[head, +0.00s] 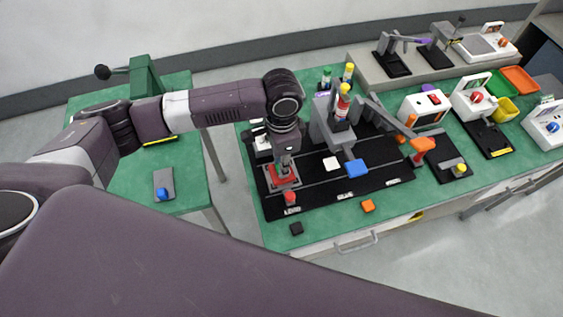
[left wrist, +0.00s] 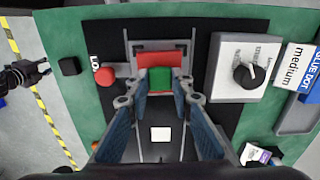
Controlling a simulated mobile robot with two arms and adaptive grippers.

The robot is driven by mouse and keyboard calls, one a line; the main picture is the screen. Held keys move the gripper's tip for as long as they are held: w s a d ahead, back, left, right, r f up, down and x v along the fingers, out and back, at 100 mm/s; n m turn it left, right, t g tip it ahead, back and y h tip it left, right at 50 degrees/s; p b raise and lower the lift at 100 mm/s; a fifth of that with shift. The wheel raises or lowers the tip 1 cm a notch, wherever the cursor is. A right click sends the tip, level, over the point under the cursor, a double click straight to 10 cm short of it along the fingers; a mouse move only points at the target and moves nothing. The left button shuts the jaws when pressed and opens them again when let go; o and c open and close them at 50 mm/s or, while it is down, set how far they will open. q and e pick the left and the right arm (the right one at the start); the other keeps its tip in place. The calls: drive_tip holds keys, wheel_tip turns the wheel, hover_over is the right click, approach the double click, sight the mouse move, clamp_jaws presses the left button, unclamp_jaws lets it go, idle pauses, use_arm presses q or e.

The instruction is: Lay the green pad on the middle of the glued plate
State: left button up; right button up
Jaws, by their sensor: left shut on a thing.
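My left gripper (left wrist: 168,92) points down over the black fixture and is shut on the green pad (left wrist: 160,79). The pad sits between the fingertips and in front of a red plate (left wrist: 160,59). I cannot tell whether the pad touches that plate. In the head view my left gripper (head: 284,168) is above the same red plate (head: 281,181), and the pad is hidden. Glue cannot be made out. My right gripper (left wrist: 42,69) shows small at the left edge of the wrist view, its fingers apart, away from the fixture.
A red knob (head: 290,198) stands by the fixture's front edge. A white square (head: 331,163) and a blue block (head: 357,168) are to the right. A black cube (head: 296,228) and an orange block (head: 368,205) lie in front.

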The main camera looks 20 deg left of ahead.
use_arm(q)
drive_tip(key=shift+f, duration=0.15)
use_arm(e)
drive_tip(key=shift+d, duration=0.3)
use_arm(q)
drive_tip(key=shift+f, duration=0.15)
use_arm(e)
drive_tip(key=shift+d, duration=0.1)
use_arm(q)
drive_tip(key=o, duration=0.7)
